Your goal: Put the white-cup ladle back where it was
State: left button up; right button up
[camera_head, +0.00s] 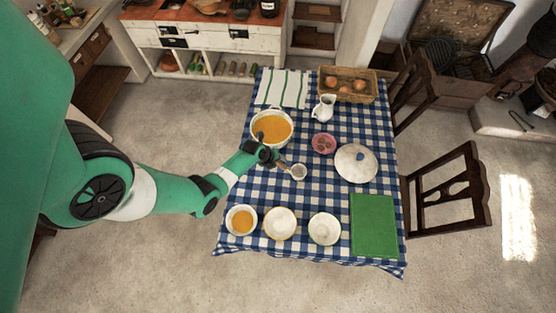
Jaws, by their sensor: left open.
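The white-cup ladle (298,172) is on the checked tablecloth near the middle of the table, its cup at the right end and its short visible handle pointing up-left to my gripper. My left gripper (279,162) is open at the handle end, just below and right of the large pot of orange soup (271,123). I cannot tell whether the fingers touch the handle. Part of the handle is hidden by the gripper. A dark stick-like thing shows at the pot's lower-left; I cannot tell what it is. My right gripper is not in view.
Along the near edge stand a bowl of orange soup (241,220), two pale bowls (280,223) and a green book or mat (374,226). A white lid (356,163), pink dish (323,144), white jug (324,107), basket (362,92) and striped towel (283,88) are farther back.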

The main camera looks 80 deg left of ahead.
pick_arm(q)
jog(key=p+v, duration=0.4)
jog(key=v, duration=0.3)
jog(key=shift+p, duration=0.4)
